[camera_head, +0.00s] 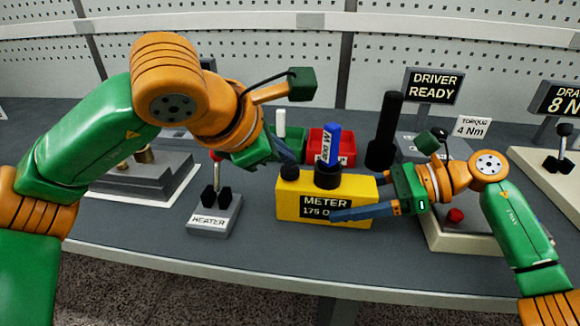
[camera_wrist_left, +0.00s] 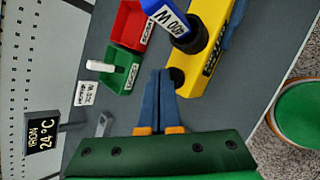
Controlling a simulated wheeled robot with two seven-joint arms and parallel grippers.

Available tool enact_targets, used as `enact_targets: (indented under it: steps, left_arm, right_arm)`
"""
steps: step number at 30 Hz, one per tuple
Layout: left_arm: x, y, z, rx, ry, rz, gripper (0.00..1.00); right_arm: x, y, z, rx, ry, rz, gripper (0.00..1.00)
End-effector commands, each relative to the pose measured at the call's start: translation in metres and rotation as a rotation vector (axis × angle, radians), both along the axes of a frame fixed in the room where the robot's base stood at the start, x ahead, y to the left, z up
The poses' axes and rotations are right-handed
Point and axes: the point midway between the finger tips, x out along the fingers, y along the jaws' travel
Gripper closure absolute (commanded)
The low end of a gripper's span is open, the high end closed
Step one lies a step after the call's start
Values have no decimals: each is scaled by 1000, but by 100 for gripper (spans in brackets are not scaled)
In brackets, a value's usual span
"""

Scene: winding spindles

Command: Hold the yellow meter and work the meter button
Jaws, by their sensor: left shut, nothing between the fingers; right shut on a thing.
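The yellow meter (camera_head: 350,192) stands on the grey bench, its front label reading METER and 175 with the rest covered. It also shows in the left wrist view (camera_wrist_left: 212,30). A blue piece marked 400 W (camera_head: 331,146) stands upright in a black socket on its top. The black meter button (camera_head: 289,173) is at the meter's left top end. My left gripper (camera_head: 290,160) is shut and empty, its fingertips at the button; in the left wrist view the tips (camera_wrist_left: 166,74) look against or just beside it. My right gripper (camera_head: 352,201) is shut on the meter from the right.
Behind the meter are a red bin (camera_head: 345,150) and a green bin (camera_head: 292,145) with a white stick. A heater stand (camera_head: 213,216) is at left, a tall black cylinder (camera_head: 384,130) behind right. A DRIVER READY sign (camera_head: 435,86) stands at the back.

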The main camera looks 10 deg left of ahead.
Motion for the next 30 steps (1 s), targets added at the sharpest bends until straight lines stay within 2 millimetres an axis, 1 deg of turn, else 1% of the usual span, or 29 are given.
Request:
enact_targets:
  steps: [10,30]
  left_arm:
    - [0,0,0,0,0,0,100]
    - [0,0,-9,-1,1,0,100]
  right_arm:
    - [0,0,0,0,0,0,100]
    - [0,0,0,0,0,0,100]
